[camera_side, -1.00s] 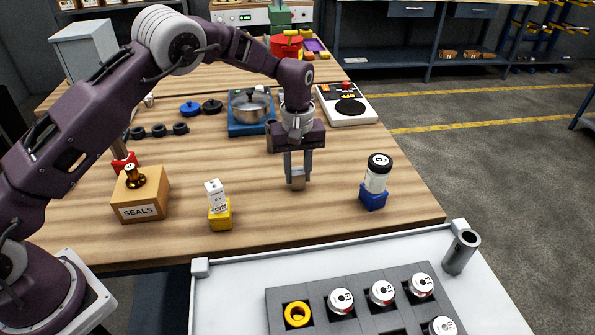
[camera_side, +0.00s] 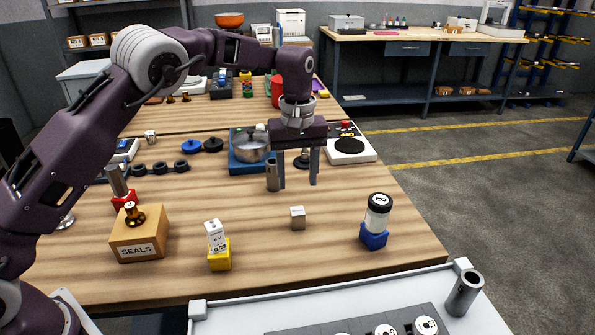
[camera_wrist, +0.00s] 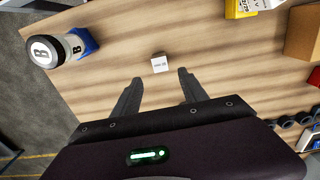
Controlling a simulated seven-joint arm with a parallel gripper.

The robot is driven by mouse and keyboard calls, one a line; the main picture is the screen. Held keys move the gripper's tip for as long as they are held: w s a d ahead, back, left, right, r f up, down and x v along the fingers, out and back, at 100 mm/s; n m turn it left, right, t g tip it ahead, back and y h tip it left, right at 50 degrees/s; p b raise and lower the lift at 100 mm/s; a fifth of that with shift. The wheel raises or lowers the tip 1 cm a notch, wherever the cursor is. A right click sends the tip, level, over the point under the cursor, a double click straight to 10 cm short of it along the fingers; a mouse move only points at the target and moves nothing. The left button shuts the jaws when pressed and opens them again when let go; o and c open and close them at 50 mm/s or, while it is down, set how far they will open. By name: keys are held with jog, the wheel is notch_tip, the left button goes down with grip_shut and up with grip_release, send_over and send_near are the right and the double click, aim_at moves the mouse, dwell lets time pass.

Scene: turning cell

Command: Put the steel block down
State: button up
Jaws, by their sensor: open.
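The steel block (camera_side: 298,217) is a small pale cube resting on the wooden table (camera_side: 330,262), between the yellow-based and blue-based items. It also shows in the wrist view (camera_wrist: 159,63), with small unreadable marking on its top. My gripper (camera_side: 298,186) is open and empty above the table. In the side view its fingertips hang above and apart from the block. In the wrist view the block lies beyond the spread fingertips (camera_wrist: 158,78), touching neither.
A black-capped bottle on a blue base (camera_side: 376,220) stands right of the block. A white box on a yellow base (camera_side: 217,247) and a SEALS carton (camera_side: 139,236) stand left. A grey cylinder (camera_side: 272,174) and a pan (camera_side: 250,149) are behind. Bare wood surrounds the block.

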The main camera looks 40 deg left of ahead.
jog(key=s+a+r+m+t+h, duration=0.1)
jog(key=s+a+r+m+t, duration=0.25)
jog(key=s+r, duration=1.35)
jog(key=s+a+f+m+t, duration=0.1)
jog(key=s+f+m, duration=0.1)
jog(key=s, duration=0.7)
jog(key=s+a+f+m+t+y, duration=0.1)
jog(key=s+f+m, duration=0.1)
jog(key=s, duration=0.8)
jog(key=shift+s+f+m, duration=0.15)
jog(key=shift+m, duration=0.6)
jog(key=shift+a, duration=0.1)
